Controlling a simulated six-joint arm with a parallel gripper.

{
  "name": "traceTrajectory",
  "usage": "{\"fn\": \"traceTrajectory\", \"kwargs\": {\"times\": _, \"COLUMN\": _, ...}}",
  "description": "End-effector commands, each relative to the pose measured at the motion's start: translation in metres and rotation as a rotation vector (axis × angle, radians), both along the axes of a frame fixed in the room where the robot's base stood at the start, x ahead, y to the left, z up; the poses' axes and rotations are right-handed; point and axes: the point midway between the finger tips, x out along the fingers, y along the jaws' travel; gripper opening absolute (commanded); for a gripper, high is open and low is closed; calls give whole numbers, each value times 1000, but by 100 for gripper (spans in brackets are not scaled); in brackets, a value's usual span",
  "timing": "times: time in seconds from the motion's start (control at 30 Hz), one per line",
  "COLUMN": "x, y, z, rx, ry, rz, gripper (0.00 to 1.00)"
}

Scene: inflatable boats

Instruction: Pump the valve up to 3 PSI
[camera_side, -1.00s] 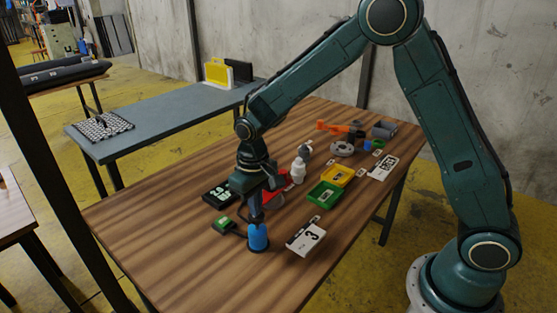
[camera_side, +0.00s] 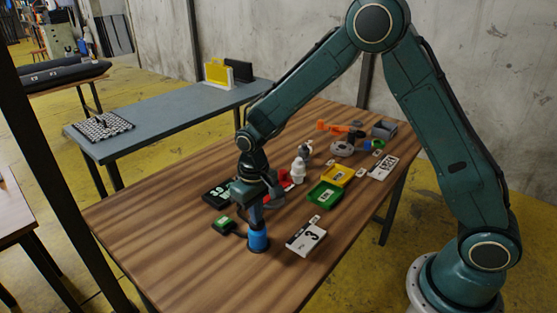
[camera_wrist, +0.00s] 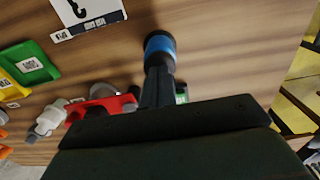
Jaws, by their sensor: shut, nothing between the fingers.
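My gripper (camera_side: 257,220) is shut and empty, pointing down over a blue cylinder (camera_side: 257,240) on the wooden table's near part. The fingertips meet the cylinder's top or are very close; I cannot tell whether they touch. The wrist view shows the fingers (camera_wrist: 157,88) in line with the blue band (camera_wrist: 160,44) and its dark end. A small box with a green display (camera_side: 222,223) lies left of the cylinder, with a dark lead towards it; its reading is too small to read. A white card marked 3 (camera_side: 306,238) lies to the right.
Behind my gripper are a black panel with pale green markings (camera_side: 217,194), a red part (camera_side: 284,187), a white bottle (camera_side: 298,170), and green (camera_side: 324,195) and yellow (camera_side: 337,176) trays. The table's front left is clear.

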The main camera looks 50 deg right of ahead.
Motion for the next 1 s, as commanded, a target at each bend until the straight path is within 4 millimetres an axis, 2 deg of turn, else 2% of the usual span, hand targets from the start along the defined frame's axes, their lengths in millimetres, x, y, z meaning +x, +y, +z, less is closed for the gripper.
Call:
{"fn": "traceTrajectory", "kwargs": {"times": 0.17, "x": 0, "y": 0, "z": 4, "rx": 0, "ry": 1, "rz": 0, "gripper": 0}}
{"fn": "traceTrajectory", "kwargs": {"times": 0.7, "x": 0, "y": 0, "z": 37, "rx": 0, "ry": 0, "rz": 0, "gripper": 0}}
{"fn": "traceTrajectory", "kwargs": {"times": 1.0, "x": 0, "y": 0, "z": 40, "rx": 0, "ry": 1, "rz": 0, "gripper": 0}}
